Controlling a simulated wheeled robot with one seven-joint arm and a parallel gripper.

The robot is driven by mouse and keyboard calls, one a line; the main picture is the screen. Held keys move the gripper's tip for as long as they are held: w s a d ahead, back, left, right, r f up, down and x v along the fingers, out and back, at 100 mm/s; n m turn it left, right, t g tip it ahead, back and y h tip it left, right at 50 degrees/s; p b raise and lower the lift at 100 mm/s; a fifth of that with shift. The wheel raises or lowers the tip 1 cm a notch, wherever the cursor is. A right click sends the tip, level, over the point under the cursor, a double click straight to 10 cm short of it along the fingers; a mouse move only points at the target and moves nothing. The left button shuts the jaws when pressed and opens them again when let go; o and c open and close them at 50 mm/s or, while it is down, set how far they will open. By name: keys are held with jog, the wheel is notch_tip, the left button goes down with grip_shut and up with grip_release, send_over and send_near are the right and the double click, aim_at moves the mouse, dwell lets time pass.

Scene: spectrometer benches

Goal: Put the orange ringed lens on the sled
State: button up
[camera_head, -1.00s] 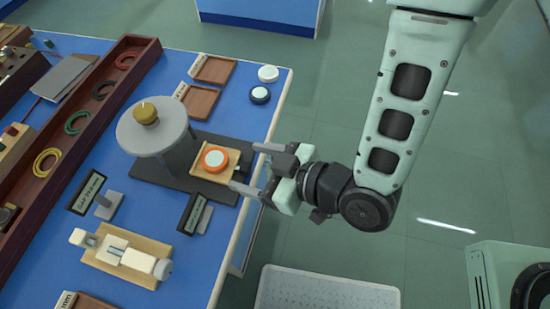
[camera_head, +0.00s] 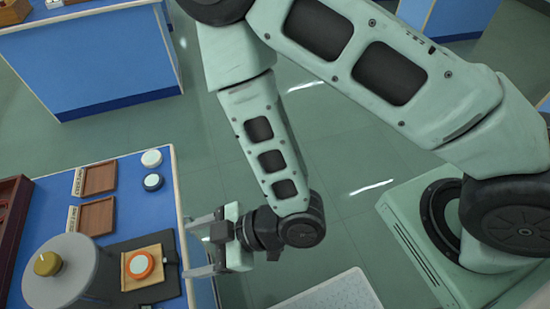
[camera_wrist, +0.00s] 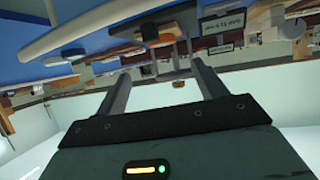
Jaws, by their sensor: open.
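The orange ringed lens (camera_head: 139,265), a white disc with an orange rim, lies flat on a square wooden plate that looks like the sled (camera_head: 155,251). The plate sits on a dark base beside a round grey disc on a post. My gripper (camera_head: 188,248) is open and empty, to the right of the lens at the table's edge, with its fingers pointing left toward it. It touches neither lens nor sled as far as I see. In the wrist view, my two fingers (camera_wrist: 160,68) are apart with nothing between them.
The grey disc with a brass knob (camera_head: 47,264) stands close left of the lens. Two wooden trays (camera_head: 97,217) and white and dark-ringed lenses (camera_head: 153,182) lie farther back. Open floor is right of the blue table (camera_head: 130,185).

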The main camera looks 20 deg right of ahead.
jog(key=w+d+r+m+h, duration=0.3)
jog(key=w+d+r+h, duration=0.35)
jog(key=d+r, duration=0.2)
jog(key=s+d+r+m+g+h, duration=0.3)
jog(key=s+d+r, duration=0.4)
jog(key=d+r, duration=0.3)
jog(key=shift+d+r+m+h, duration=0.3)
jog(key=shift+m+h, duration=0.4)
jog(key=shift+h, duration=0.55)
